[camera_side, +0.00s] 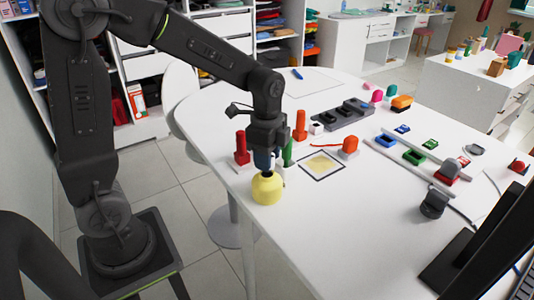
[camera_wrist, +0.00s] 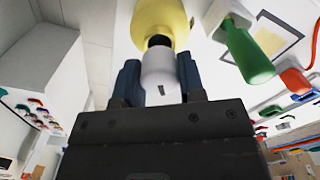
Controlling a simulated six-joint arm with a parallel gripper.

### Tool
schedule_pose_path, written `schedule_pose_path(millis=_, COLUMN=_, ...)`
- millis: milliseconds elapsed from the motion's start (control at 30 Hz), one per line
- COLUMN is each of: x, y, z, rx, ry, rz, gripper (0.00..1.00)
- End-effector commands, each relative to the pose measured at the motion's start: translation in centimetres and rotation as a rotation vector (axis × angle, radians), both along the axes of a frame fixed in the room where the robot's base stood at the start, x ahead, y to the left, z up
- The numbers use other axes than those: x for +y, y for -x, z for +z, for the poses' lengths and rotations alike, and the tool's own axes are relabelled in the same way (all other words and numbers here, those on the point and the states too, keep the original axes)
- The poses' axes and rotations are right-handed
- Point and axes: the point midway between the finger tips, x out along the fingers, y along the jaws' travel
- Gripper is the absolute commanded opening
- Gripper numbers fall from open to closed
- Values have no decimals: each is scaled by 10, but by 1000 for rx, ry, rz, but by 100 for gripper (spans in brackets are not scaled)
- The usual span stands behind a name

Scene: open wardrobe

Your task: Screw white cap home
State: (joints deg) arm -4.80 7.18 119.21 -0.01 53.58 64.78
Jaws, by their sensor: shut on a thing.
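My gripper (camera_side: 264,160) points down over a round yellow jar (camera_side: 267,188) that stands near the left edge of the white table. In the wrist view its two blue fingers (camera_wrist: 158,66) are shut on the white cap (camera_wrist: 159,76), one on each side. The yellow jar (camera_wrist: 161,14) shows at the top there, with its black neck (camera_wrist: 159,41) directly beside the cap and in line with it. Whether the cap touches the neck's thread is hard to tell. In the side view the fingers hide the cap.
A green peg (camera_side: 288,152) stands close to my gripper, and also shows in the wrist view (camera_wrist: 248,55). A red peg (camera_side: 241,149) and an orange peg (camera_side: 299,127) stand behind. A framed yellow square (camera_side: 322,164) lies right of the jar. The table's front is clear.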

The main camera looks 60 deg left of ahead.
Motion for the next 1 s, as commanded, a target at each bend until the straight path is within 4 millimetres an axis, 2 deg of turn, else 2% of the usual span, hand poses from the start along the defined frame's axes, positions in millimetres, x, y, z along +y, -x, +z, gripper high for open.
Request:
schedule_pose_path(millis=733, x=0, y=0, z=-18, rx=1, ry=1, rz=0, gripper=8)
schedule_pose_path(millis=767, x=0, y=0, z=-18, rx=0, ry=0, rz=0, gripper=39)
schedule_pose_path(millis=1000, x=0, y=0, z=-17, rx=0, ry=0, rz=0, gripper=62)
